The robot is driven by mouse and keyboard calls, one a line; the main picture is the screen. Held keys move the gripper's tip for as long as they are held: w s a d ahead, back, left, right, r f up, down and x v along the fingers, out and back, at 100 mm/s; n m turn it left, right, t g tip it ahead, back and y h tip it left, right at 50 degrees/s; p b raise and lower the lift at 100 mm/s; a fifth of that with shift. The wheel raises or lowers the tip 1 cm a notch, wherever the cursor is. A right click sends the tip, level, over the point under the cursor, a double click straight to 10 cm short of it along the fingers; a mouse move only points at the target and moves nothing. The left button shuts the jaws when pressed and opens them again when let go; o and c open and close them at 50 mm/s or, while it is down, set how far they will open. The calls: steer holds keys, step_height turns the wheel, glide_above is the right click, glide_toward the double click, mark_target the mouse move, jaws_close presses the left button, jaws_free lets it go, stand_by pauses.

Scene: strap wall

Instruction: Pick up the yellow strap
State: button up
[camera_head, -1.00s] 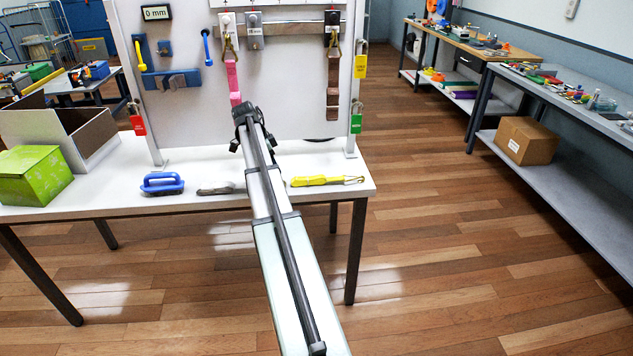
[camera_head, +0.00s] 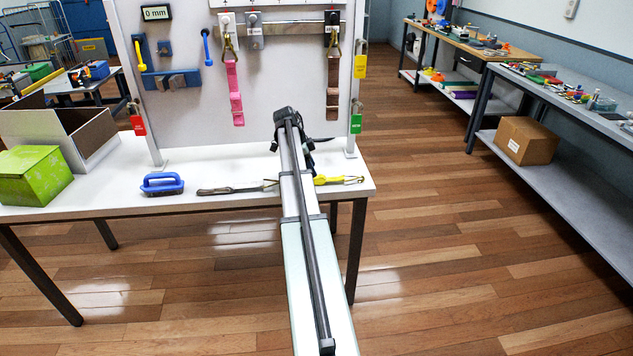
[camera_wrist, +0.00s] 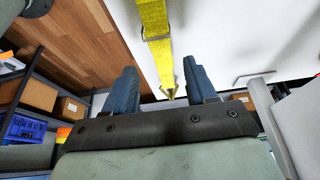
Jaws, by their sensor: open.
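The yellow strap (camera_head: 336,180) lies on the right part of the white table, with a metal hook at its right end. My arm hides its left part in the head view. In the wrist view the yellow strap (camera_wrist: 157,45) runs from the top edge down to a hook between my fingers. My gripper (camera_wrist: 163,90) is open, with one blue-grey finger on each side of the strap's hook end. The fingers appear apart from the strap, and I cannot tell the exact height above it. In the head view the gripper is mostly hidden behind my arm.
A grey strap (camera_head: 230,190) and a blue brush (camera_head: 162,184) lie left on the white table (camera_head: 120,200). A green box (camera_head: 35,175) stands at the far left. The upright panel (camera_head: 180,115) behind carries a hanging pink strap (camera_head: 234,95) and brown strap (camera_head: 333,95).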

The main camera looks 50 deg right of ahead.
mark_target(328, 180)
steer(key=shift+x, duration=2.85)
steer(key=shift+d, duration=0.1)
steer(key=shift+c, duration=0.2)
jaws_close()
